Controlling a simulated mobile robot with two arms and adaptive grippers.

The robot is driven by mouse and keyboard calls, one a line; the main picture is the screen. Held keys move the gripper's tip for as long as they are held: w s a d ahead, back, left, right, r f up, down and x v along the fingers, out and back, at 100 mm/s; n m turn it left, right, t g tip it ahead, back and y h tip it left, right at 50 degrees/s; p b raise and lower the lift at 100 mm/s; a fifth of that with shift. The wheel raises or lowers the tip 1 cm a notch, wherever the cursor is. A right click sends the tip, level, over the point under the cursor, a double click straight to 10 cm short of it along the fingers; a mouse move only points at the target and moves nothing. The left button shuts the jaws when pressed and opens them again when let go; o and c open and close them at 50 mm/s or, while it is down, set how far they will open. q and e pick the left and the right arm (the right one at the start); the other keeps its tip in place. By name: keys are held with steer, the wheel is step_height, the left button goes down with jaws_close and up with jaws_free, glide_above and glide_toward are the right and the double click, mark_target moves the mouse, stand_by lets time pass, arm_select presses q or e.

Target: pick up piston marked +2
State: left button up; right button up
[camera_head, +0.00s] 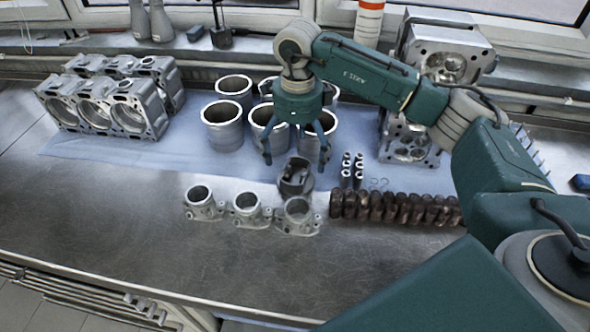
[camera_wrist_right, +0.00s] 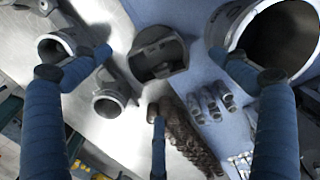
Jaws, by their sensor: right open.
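A dark grey piston (camera_head: 295,178) stands at the front edge of the blue mat, and no +2 mark can be read on it. It also shows at the upper middle of the right wrist view (camera_wrist_right: 158,55), with its hollow side partly visible. My right gripper (camera_head: 296,152) is open and empty, pointing down just above and behind the piston. In the right wrist view its blue fingers (camera_wrist_right: 160,78) are spread wide, with the piston beyond them and apparently not touching. My left gripper is not in view.
Several cylinder liners (camera_head: 222,126) stand close behind the gripper. Three metal housings (camera_head: 250,212) sit in front. Engine blocks (camera_head: 105,106) stand at left. The front bench (camera_head: 110,225) is clear.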

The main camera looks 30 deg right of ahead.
mark_target(297, 179)
steer(key=shift+s+f+p, duration=0.2)
steer(key=shift+f+p, duration=0.1)
steer(key=shift+f, duration=1.5)
step_height(297, 179, down, 4)
steer(key=p, duration=0.3)
steer(key=shift+w+a+f, duration=0.1)
steer(key=shift+w+f, duration=0.05)
steer(key=shift+f, duration=0.35)
steer(key=shift+c, duration=1.3)
steer(key=c, duration=1.3)
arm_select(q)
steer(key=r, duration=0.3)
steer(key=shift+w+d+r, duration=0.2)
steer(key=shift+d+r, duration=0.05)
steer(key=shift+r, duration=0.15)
arm_select(e)
steer(key=shift+c, duration=0.4)
